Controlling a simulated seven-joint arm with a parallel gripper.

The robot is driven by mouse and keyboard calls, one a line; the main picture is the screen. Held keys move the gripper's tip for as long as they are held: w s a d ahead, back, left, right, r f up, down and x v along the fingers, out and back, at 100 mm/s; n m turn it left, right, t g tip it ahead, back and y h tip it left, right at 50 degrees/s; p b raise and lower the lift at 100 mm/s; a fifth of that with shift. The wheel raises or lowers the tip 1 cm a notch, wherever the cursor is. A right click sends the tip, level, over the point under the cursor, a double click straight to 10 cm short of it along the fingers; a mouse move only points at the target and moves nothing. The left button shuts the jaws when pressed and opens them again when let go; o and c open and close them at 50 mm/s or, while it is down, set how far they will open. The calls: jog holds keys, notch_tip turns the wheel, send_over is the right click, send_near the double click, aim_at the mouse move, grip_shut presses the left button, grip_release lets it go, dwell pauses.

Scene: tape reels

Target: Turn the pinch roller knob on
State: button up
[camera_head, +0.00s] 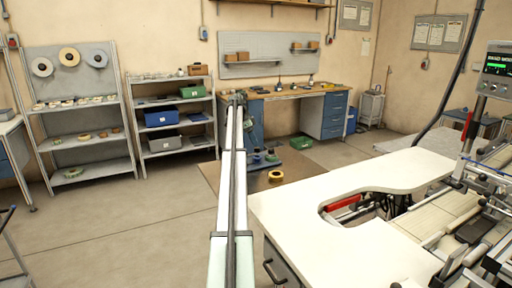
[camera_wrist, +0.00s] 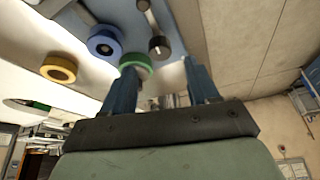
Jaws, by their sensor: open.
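My gripper (camera_wrist: 160,68) shows in the wrist view with its two blue fingers spread apart and nothing held between them. A green-rimmed reel (camera_wrist: 136,60) lies beyond the left fingertip. Up and to its left is a blue reel (camera_wrist: 104,42), and farther left a yellow reel (camera_wrist: 58,68). A dark round knob-like part (camera_wrist: 158,46) sits by a metal arm, beyond the gap between the fingers and apart from them. I cannot tell for sure that it is the pinch roller knob. In the head view my arm partly hides this area, and a yellow reel (camera_head: 276,176) shows there.
A white worktop (camera_head: 330,255) with a cut-out stands at the front right, beside a machine with rollers (camera_head: 460,220). Shelves (camera_head: 82,145) and a wooden workbench (camera_head: 300,90) stand along the back.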

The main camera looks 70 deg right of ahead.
aim_at(257, 148)
jog(key=shift+x, duration=2.55)
jog(key=shift+c, duration=0.3)
jog(key=c, duration=1)
jog(key=n, duration=0.3)
jog(key=n+t+h, duration=0.1)
jog(key=n, duration=0.1)
jog(key=shift+s+a+n+t+h, duration=0.2)
jog(key=shift+n+t+h, duration=0.1)
jog(key=shift+n, duration=0.1)
jog(key=n+t, duration=0.1)
jog(key=n, duration=0.4)
jog(key=shift+t+h, duration=0.4)
